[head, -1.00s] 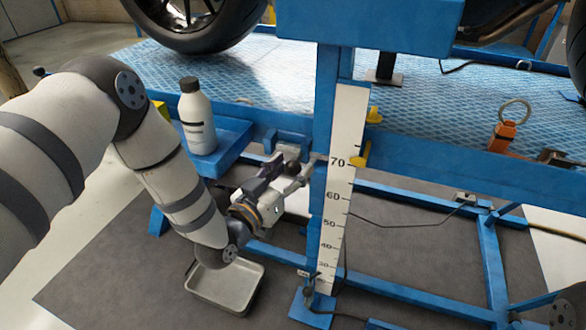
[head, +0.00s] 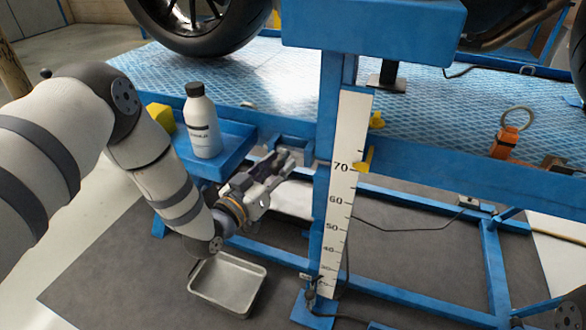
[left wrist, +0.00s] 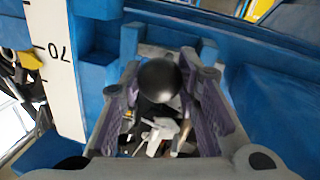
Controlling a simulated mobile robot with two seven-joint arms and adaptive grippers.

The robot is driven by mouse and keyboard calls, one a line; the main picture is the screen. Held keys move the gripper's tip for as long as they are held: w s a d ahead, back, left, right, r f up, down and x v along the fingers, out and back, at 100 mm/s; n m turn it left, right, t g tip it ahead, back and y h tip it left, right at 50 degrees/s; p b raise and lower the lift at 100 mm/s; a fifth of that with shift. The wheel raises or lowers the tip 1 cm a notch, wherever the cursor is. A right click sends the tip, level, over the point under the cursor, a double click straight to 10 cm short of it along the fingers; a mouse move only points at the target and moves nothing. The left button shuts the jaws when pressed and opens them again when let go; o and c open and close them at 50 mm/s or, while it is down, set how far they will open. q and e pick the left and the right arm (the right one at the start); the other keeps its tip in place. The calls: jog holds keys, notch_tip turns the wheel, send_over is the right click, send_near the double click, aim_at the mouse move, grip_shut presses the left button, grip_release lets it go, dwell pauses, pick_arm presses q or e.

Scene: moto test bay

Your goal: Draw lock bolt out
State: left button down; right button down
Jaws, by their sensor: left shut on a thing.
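My left gripper (head: 288,160) is beside the blue post (head: 323,130), just left of the scale's 70 mark. In the left wrist view its two purple-lined fingers (left wrist: 162,92) stand either side of a black ball knob (left wrist: 160,80), which I take to be the lock bolt's knob, and they are shut on it. The bolt's shaft is hidden behind the knob and fingers. How far the bolt sits in the post cannot be seen. My right gripper is not in view.
A white bottle (head: 202,128) stands on a blue side tray (head: 228,152) close to my left arm. A metal pan (head: 228,283) lies on the floor below. The white scale (head: 342,190) and a yellow pointer (head: 366,160) are right of the gripper. The lift platform (head: 290,75) is behind.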

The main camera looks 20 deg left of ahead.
pick_arm(q)
jog(key=shift+a, duration=0.5)
jog(key=c, duration=1.2)
grip_release()
jog(key=shift+a, duration=0.15)
jog(key=shift+s, duration=0.4)
jog(key=v, duration=1.1)
jog(key=shift+s+f, duration=0.1)
jog(key=shift+s, duration=0.05)
